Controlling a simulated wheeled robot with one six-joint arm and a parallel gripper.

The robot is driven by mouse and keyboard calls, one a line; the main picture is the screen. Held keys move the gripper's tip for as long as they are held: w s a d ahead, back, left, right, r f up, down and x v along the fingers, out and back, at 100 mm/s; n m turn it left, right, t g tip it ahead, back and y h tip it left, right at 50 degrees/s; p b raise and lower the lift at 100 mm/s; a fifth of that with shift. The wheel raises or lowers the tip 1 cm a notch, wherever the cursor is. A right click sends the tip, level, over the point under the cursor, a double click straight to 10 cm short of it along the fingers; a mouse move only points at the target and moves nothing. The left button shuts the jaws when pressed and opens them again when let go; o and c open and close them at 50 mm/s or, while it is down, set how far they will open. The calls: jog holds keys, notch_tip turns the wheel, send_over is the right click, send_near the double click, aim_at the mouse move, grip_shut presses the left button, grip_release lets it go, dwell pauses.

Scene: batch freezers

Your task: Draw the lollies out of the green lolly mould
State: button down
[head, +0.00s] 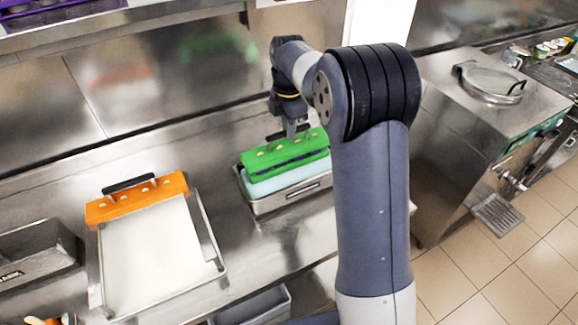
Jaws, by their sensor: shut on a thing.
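The green lolly mould (285,157) stands in a steel tub of pale blue liquid on the counter, right of centre. Its green top bar shows pale round spots in a row. A dark purple band (290,163) shows between the top bar and the green edge below; I cannot tell if it is lollies or a gap. My gripper (291,132) points down over the mould's back edge, shut on the dark handle at the top bar. The fingertips are small and partly hidden in this view.
The steel tub (290,199) holds the mould. To its left, a steel tray (221,264) with a white lining has an orange mould bar (137,199) with a dark handle across its back. A grey bin (255,305) is below front. A steel machine (478,130) stands right.

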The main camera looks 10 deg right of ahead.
jog(key=shift+r, duration=2.65)
